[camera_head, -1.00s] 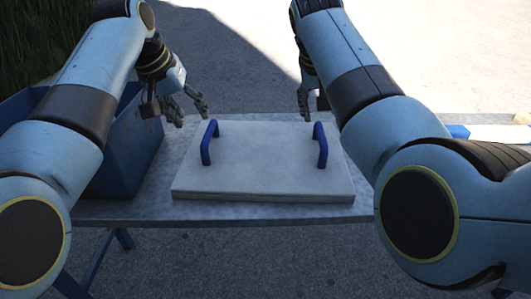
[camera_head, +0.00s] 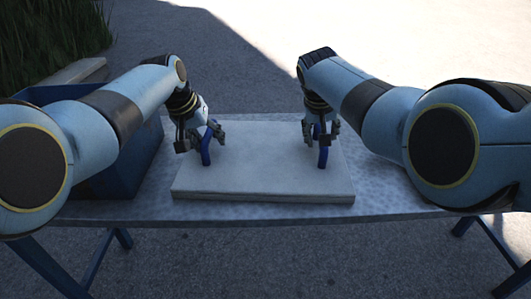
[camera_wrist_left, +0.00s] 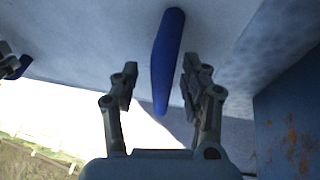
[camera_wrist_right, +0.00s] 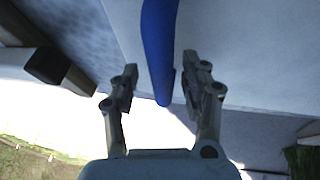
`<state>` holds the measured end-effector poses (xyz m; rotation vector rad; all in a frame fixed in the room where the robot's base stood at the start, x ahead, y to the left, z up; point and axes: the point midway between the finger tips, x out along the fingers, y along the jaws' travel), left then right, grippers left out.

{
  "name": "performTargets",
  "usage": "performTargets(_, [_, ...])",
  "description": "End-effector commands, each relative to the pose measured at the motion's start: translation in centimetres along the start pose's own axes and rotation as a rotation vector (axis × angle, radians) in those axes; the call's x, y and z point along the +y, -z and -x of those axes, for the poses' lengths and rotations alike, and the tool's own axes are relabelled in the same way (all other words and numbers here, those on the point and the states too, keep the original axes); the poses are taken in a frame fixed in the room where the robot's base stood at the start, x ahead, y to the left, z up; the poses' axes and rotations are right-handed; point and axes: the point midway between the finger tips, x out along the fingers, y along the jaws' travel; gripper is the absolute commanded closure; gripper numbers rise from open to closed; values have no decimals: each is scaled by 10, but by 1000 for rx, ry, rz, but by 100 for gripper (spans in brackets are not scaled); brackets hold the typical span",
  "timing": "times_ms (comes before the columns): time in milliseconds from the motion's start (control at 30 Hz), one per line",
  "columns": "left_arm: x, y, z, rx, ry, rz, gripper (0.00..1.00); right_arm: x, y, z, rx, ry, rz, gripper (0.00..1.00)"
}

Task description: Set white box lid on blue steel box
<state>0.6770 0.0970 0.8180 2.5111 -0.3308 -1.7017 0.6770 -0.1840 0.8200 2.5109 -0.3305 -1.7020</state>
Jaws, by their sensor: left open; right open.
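The white box lid (camera_head: 262,178) lies flat on the grey table, with two upright blue handles. My left gripper (camera_head: 203,137) is open at the left handle (camera_head: 206,154); in the left wrist view (camera_wrist_left: 156,88) its fingers stand on either side of the blue handle (camera_wrist_left: 166,60). My right gripper (camera_head: 321,138) is open at the right handle (camera_head: 323,155); in the right wrist view (camera_wrist_right: 157,86) the blue handle (camera_wrist_right: 160,45) is between its fingers. Neither gripper is closed on a handle. The blue steel box (camera_head: 140,160) stands left of the lid, partly hidden behind my left arm.
The grey table (camera_head: 385,200) has bare surface right of the lid and a narrow strip at its front edge. The blue box's wall stands close to the lid's left side. Rust marks show on a blue wall (camera_wrist_left: 290,125) in the left wrist view.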

Motion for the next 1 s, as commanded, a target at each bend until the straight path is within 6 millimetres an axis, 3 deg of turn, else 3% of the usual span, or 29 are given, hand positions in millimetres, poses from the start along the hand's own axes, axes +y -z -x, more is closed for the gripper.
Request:
performTargets(233, [0,0,0,0,0,0,54,0,0,0,0,0,0,54])
performTargets(600, [0,0,0,-1,0,0,100,0,0,0,0,-1,0,100])
performTargets(1000, [0,0,0,-1,0,0,100,1,1,0,1,-2,-1,100])
